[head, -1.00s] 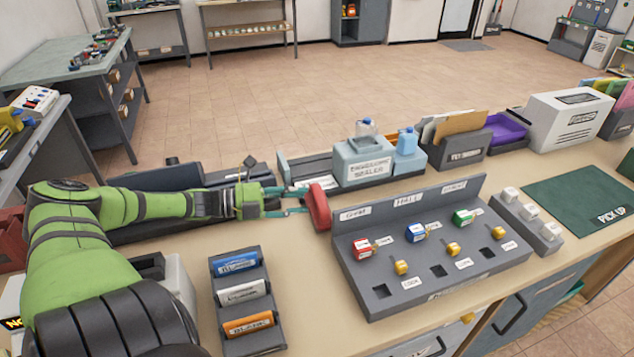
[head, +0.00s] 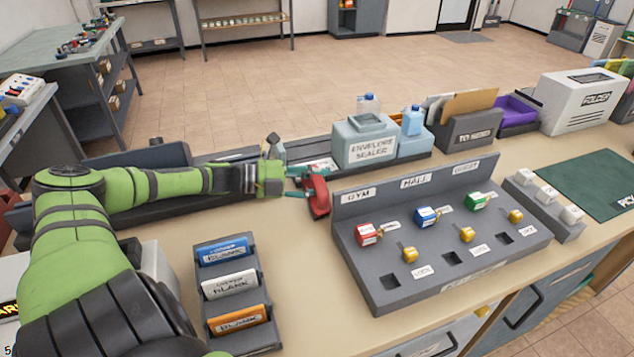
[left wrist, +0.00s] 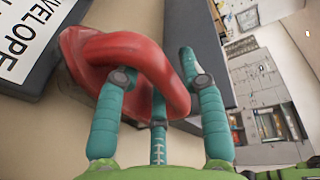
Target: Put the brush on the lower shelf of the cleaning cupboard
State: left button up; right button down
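A red loop-handled thing (head: 318,196), which I take to be the brush, stands on the counter just left of the key rack. No bristles are visible. It fills the upper left of the left wrist view (left wrist: 125,50). My right gripper is not in view. I cannot pick out the cleaning cupboard with certainty.
The key rack (head: 385,262) with coloured tags stands close right of the red thing. An envelope sealer (head: 367,150) is behind it, and a tray of blanks (head: 258,335) is in front. A grey cupboard (head: 358,25) stands at the far wall. The floor (head: 250,85) beyond the counter is clear.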

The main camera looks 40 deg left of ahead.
pick_arm(q)
jog(key=shift+w+d, duration=0.1)
jog(key=shift+c, duration=0.8)
grip_shut()
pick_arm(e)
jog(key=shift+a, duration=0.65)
